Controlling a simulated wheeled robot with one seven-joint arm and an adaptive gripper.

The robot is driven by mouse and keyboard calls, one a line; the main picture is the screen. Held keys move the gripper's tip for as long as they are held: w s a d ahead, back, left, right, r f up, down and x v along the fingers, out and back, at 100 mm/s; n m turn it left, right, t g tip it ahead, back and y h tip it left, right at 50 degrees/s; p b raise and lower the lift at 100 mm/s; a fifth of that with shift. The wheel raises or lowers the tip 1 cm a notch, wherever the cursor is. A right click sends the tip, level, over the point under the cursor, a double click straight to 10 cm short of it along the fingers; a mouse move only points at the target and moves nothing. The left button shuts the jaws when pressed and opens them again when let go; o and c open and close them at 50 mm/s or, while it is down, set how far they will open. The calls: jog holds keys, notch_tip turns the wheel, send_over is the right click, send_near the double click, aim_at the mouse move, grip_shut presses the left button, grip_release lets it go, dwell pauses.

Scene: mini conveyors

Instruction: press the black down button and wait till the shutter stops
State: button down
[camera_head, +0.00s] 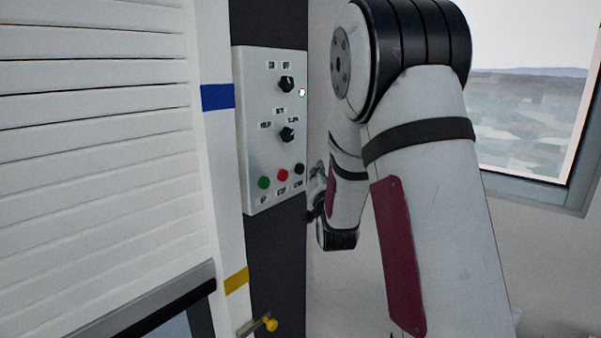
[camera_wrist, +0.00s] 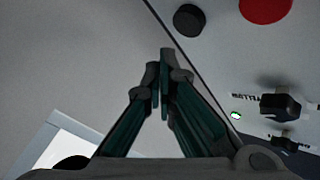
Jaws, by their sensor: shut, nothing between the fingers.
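The black down button (camera_head: 299,168) is the rightmost of three buttons along the bottom of a light grey control panel (camera_head: 257,120). In the wrist view the black button (camera_wrist: 187,20) lies near the top, just beyond my fingertips. My gripper (camera_wrist: 162,60) is shut and empty, its tips seen in front of the panel's edge, with a gap in the picture to the button. In the head view it is at the panel's lower right, partly hidden by my arm. The white slatted shutter (camera_head: 95,130) fills the left; its dark bottom bar (camera_head: 150,307) is about level with the yellow mark.
A red button (camera_head: 282,175) and green button (camera_head: 264,182) sit beside the black one. Two black knobs (camera_head: 286,84) (camera_head: 287,134) are above. The frame post bears a blue mark (camera_head: 218,96) and yellow mark (camera_head: 236,280). A yellow-tipped part (camera_head: 271,324) juts out below. A window (camera_head: 530,100) is at right.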

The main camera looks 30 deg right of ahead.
aim_at(300, 169)
jog(key=shift+w+a+b, duration=0.3)
jog(key=shift+w+b, duration=0.05)
jog(key=shift+w, duration=0.55)
dwell(0.8)
jog(key=shift+w+a+b, duration=0.2)
jog(key=shift+w+b, duration=0.2)
